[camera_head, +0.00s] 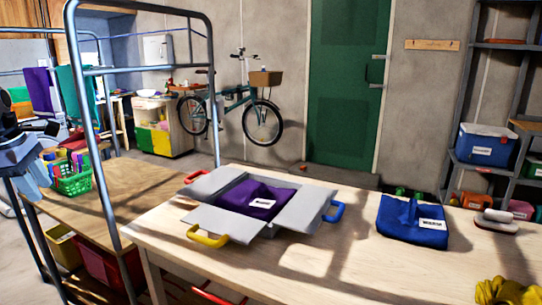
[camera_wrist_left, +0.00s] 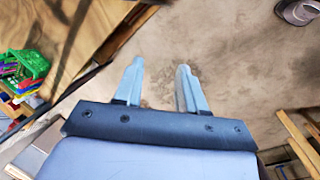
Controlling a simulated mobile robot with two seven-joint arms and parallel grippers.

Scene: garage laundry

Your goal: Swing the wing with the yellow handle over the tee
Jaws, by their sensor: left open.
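A grey folding board (camera_head: 288,192) with hinged wings lies on the pale table. The yellow handle (camera_head: 207,237) is on its front-left wing (camera_head: 222,221), which is spread outward. A purple tee (camera_head: 252,196) with a white label lies folded in the middle, uncovered by that wing. A red handle (camera_head: 194,177) is at the back left and a blue handle (camera_head: 334,211) at the right. My left gripper (camera_wrist_left: 158,82) is open and empty, its two fingers apart. In the head view only part of my left arm shows at the left edge, well away from the board. My right gripper is out of view.
A folded blue garment (camera_head: 412,220) lies right of the board. A metal frame post (camera_head: 99,170) stands between my left arm and the board. A green basket (camera_head: 72,180) sits on the wooden bench.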

